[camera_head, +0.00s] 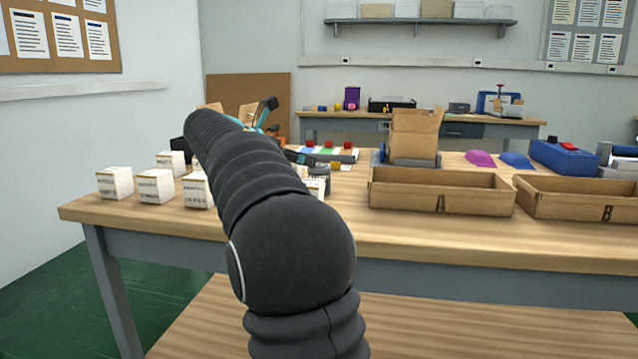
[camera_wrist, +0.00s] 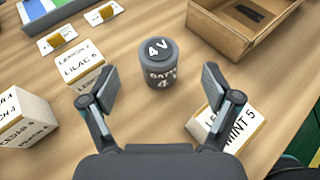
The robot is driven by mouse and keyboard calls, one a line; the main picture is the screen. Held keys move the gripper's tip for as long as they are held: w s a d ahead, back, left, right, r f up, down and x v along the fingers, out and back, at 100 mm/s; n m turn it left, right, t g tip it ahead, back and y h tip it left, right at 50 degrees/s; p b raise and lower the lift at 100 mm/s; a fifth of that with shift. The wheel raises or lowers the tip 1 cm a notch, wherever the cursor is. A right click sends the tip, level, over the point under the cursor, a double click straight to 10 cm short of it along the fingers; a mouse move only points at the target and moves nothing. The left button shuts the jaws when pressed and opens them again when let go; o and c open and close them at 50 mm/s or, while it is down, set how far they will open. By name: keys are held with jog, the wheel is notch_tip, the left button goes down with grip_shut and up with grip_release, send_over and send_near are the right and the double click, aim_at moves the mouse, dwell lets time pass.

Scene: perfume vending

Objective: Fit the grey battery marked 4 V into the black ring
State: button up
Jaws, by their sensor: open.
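The grey battery (camera_wrist: 161,66) marked 4 V stands upright on the wooden table in the wrist view. Its label shows on the top and on the side. My gripper (camera_wrist: 160,80) is open, with one finger on each side of the battery and slightly nearer the camera. I cannot make out the black ring in either view.
In the wrist view, a box marked Lilac (camera_wrist: 80,75) stands left of the battery and a box marked Mint (camera_wrist: 228,122) right, close by the fingers. A cardboard tray (camera_wrist: 201,21) lies beyond. The head view shows trays A (camera_head: 440,202) and B (camera_head: 602,212) right of my arm.

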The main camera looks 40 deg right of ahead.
aim_at(319, 165)
jog(key=shift+b+x, duration=0.55)
jog(key=shift+x, duration=3.3)
jog(key=shift+w+f, duration=0.15)
grip_shut()
